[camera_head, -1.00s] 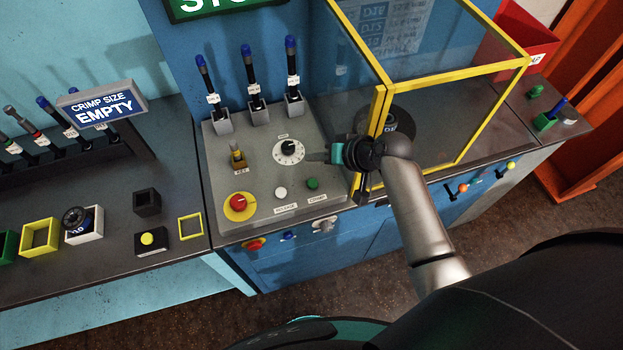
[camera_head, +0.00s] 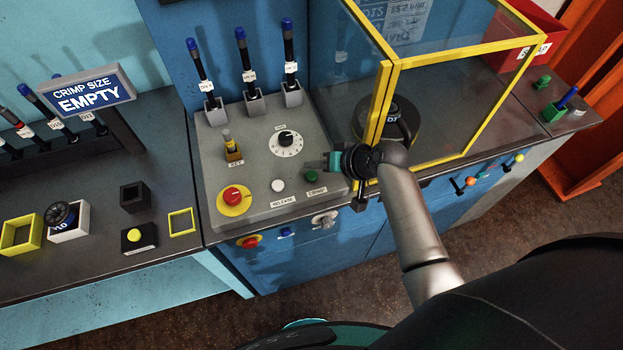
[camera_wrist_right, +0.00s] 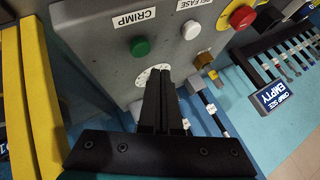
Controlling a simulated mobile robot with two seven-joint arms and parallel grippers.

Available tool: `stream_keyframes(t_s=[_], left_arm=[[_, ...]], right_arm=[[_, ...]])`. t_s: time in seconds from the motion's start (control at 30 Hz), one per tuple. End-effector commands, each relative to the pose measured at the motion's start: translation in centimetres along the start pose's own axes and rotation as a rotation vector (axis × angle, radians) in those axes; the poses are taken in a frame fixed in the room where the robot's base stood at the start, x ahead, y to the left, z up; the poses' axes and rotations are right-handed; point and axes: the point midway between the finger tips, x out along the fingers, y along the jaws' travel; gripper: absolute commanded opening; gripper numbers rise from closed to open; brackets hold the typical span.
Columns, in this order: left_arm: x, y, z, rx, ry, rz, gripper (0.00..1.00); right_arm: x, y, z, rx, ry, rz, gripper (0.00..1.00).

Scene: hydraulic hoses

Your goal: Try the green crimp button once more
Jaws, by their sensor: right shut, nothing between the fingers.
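The green crimp button (camera_head: 311,175) sits on the grey sloped control panel (camera_head: 250,196), above its CRIMP label. It also shows in the right wrist view (camera_wrist_right: 140,46), clear of the fingers. My right gripper (camera_head: 309,165) comes in from the right, with its fingertips just behind the button in the head view. In the right wrist view its black fingers (camera_wrist_right: 159,75) are shut together with nothing between them, and they partly cover the white dial. I cannot tell if the fingers touch the panel. The button does not look covered. My left gripper is not in view.
A white release button (camera_head: 278,185), a red stop knob (camera_head: 232,197), a key switch (camera_head: 232,148) and the dial (camera_head: 286,143) share the panel. A yellow-framed guard (camera_head: 383,105) stands close beside my right wrist. A sign (camera_head: 88,92) reads CRIMP SIZE EMPTY.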

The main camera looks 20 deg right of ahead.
Motion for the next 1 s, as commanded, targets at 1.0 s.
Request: stream_keyframes(t_s=[1.0], left_arm=[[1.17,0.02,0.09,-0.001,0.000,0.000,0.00]], right_arm=[[1.14,0.85,0.80,-0.001,0.000,0.000,0.00]])
